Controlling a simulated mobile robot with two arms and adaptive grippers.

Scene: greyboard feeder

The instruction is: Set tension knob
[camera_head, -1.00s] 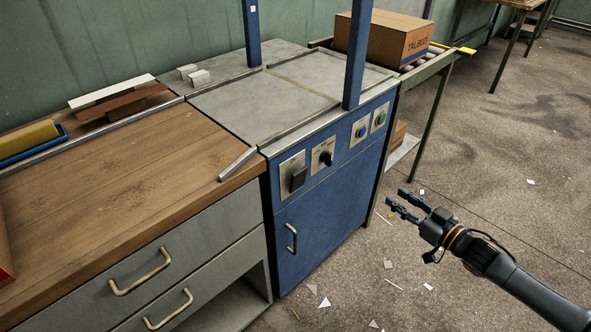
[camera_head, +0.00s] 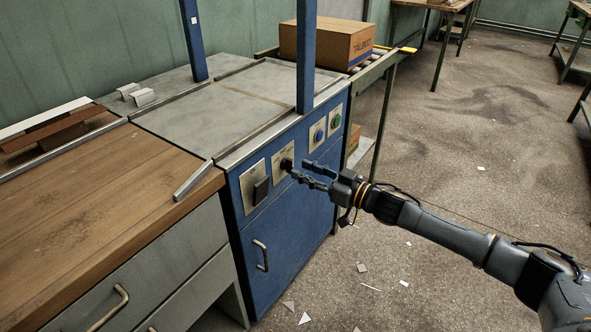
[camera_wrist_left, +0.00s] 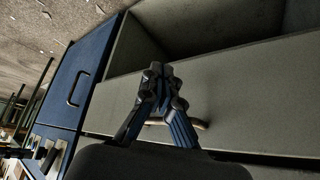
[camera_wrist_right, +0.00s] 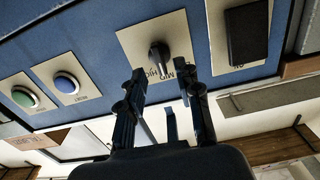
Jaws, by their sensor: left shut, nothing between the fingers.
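The tension knob (camera_wrist_right: 158,57) is a small dark knob on a pale plate with printed lettering, set in the blue front panel of the machine. In the head view the knob (camera_head: 286,164) is partly behind my right gripper's fingertips. My right gripper (camera_wrist_right: 160,85) is open, its two fingers reaching toward the plate with the knob between them in the picture; I cannot tell whether they touch it. In the head view it is the gripper (camera_head: 299,170) at the panel. My left gripper (camera_wrist_left: 160,72) is shut and empty in front of a grey drawer; it is outside the head view.
A black switch (camera_head: 261,190) sits left of the knob; blue (camera_head: 319,135) and green (camera_head: 335,121) buttons sit right of it. A blue post (camera_head: 306,60) rises above the panel. A wooden bench (camera_head: 90,215) stands left. The floor at right is open, with paper scraps.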

